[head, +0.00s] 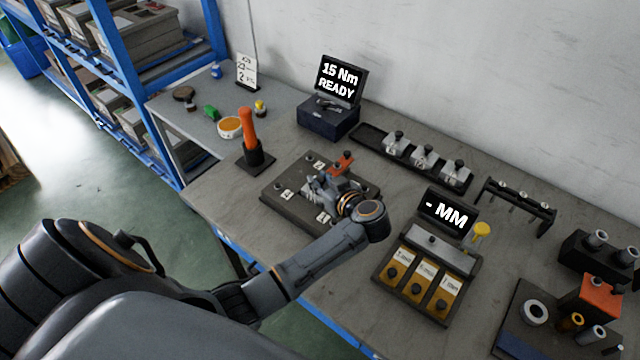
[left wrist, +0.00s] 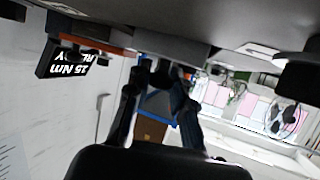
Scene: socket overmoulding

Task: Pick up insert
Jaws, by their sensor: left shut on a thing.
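My left gripper (head: 326,186) is over the dark plate (head: 277,205) on the bench. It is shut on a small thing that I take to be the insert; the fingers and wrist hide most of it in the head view. In the left wrist view the two dark fingers (left wrist: 165,80) close in on a small dark grey piece (left wrist: 163,72) between their tips, next to a larger grey block (left wrist: 160,45). I cannot tell whether the piece is still seated or lifted. My right gripper is in neither view.
An orange-handled part (head: 342,162) stands on the plate close behind my gripper. An orange-handled tool (head: 247,128) stands upright in a holder left of it. A black rack of metal pieces (head: 422,157) lies behind right. A measuring station (head: 437,262) with "- MM" stands right of my wrist.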

